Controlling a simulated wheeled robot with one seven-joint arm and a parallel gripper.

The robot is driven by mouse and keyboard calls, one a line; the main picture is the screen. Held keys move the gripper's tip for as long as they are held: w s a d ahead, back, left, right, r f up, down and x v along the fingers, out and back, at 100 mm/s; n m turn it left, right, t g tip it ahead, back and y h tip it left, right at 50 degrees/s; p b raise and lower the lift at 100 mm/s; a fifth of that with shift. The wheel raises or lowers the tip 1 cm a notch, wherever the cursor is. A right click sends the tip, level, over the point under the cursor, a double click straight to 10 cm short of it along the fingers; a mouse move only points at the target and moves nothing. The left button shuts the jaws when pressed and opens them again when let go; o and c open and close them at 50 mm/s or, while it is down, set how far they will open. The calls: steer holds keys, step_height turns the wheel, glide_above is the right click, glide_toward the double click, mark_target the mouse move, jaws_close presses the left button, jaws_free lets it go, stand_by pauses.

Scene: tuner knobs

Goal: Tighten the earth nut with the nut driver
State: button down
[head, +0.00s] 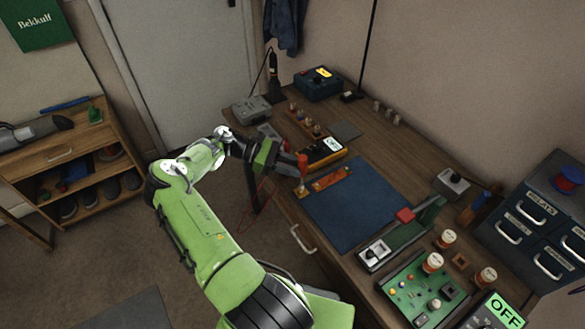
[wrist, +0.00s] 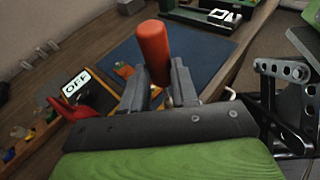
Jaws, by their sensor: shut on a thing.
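The nut driver's red handle (head: 302,161) stands roughly upright in my gripper (head: 291,167). In the wrist view the red handle (wrist: 153,48) rises between the two grey fingers of my gripper (wrist: 160,88), which are shut on it. The driver's lower end is not clear. An orange-brown strip (head: 331,179) with small parts lies just right of the driver, at the back-left edge of the blue mat. I cannot make out the earth nut in either view, nor tell whether the driver touches anything below.
The blue mat (head: 355,212) is mostly bare. A yellow-and-black box with an OFF display (head: 331,145) stands close behind my gripper. A red lead (head: 262,200) hangs at the bench's front edge.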

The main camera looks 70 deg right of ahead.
steer(key=shift+w+f, duration=0.1)
steer(key=shift+f, duration=0.25)
step_height(320, 180, up, 4)
steer(key=p, duration=0.4)
steer(key=shift+r, duration=0.15)
